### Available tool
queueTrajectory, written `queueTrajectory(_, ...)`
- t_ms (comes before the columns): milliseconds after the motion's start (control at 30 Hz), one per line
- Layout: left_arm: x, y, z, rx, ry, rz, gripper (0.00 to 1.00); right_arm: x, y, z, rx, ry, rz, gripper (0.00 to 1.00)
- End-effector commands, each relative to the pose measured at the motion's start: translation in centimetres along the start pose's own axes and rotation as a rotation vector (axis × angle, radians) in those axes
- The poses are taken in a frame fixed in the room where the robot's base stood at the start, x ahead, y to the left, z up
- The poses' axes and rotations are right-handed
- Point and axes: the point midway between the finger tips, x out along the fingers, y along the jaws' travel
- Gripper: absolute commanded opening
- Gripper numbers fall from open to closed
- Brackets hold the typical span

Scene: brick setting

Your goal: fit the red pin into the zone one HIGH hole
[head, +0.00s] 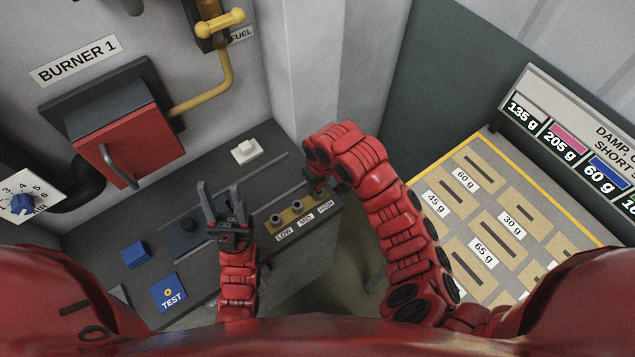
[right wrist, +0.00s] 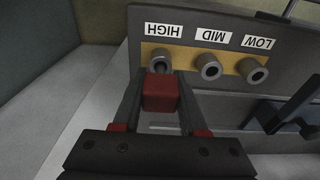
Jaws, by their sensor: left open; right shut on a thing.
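The red pin (right wrist: 161,92) shows its square red head in the right wrist view, between the fingers of my right gripper (right wrist: 158,100), which is shut on it. The pin is right in front of the HIGH hole (right wrist: 160,59), a grey ring on a tan strip, and its far end overlaps that ring. I cannot tell how deep it sits. In the head view my right gripper (head: 317,186) is at the HIGH end of the strip (head: 292,213), with the pin hidden. My left gripper (head: 225,208) is open and empty, pointing up above the dark console.
The MID hole (right wrist: 208,66) and LOW hole (right wrist: 252,71) show empty beside HIGH. The console (head: 180,215) carries a white switch (head: 245,150), a blue block (head: 135,254) and a TEST button (head: 169,293). A weight board (head: 480,215) stands at right.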

Motion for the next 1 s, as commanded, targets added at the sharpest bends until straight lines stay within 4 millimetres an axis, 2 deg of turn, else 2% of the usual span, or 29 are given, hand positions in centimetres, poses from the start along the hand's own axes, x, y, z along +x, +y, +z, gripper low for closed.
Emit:
queueTrajectory(967,-2.5,0.1,0.4,0.0,0.0,0.0,0.5,3.0,0.0,0.4,-0.001,0.0,-0.001,0.0)
queueTrajectory(1000,-2.4,0.1,0.4,0.0,0.0,0.0,0.5,3.1,0.0,0.4,-0.001,0.0,-0.001,0.44)
